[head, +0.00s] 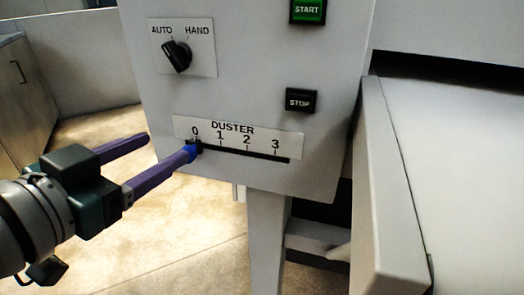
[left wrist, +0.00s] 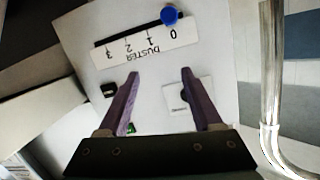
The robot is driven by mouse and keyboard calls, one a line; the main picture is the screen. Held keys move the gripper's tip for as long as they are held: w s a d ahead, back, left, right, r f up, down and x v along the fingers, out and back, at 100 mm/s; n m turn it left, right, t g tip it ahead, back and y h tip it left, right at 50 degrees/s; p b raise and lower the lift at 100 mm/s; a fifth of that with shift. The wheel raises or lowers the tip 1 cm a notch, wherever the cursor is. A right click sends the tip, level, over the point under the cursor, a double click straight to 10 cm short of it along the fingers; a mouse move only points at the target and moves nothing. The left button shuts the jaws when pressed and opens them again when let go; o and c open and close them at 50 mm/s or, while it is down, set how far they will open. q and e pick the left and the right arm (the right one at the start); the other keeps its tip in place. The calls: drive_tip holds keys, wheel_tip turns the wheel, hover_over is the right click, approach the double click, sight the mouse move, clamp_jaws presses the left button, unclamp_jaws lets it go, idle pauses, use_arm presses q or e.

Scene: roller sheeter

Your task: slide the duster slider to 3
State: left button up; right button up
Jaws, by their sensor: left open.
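The duster slider has a blue knob (head: 193,150) at the left end of its black slot (head: 245,153), under the 0 of the white scale plate (head: 258,139). The left wrist view shows the blue knob (left wrist: 170,15) beside the 0 on the upside-down scale plate (left wrist: 135,40). My left gripper (head: 168,145) is open, with two purple fingers spread apart. In the head view one fingertip overlaps the knob; I cannot tell whether they touch. In the left wrist view the knob lies beyond the fingertips (left wrist: 160,73), not between them. My right gripper is not in view.
The light grey panel also carries an AUTO/HAND selector (head: 177,54), a green START button (head: 307,11) and a black STOP button (head: 301,100). A grey side guard (head: 392,190) stands to the right. A curved metal tube (left wrist: 270,90) shows at the right in the left wrist view.

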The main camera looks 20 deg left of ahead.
use_arm(q)
wheel_tip(320, 180, down, 8)
drive_tip(key=a+t+y+b, duration=0.1)
drive_tip(key=a+t+b, duration=0.15)
drive_tip(key=b, duration=0.55)
drive_tip(key=w, duration=0.3)
drive_tip(key=w+b, duration=0.1)
drive_tip(key=w, duration=0.3)
drive_tip(key=w+a, duration=0.1)
drive_tip(key=w, duration=0.2)
drive_tip(key=shift+w+b, duration=0.25)
drive_tip(key=shift+b, duration=0.1)
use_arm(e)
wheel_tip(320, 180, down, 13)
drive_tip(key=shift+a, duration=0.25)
use_arm(q)
clamp_jaws()
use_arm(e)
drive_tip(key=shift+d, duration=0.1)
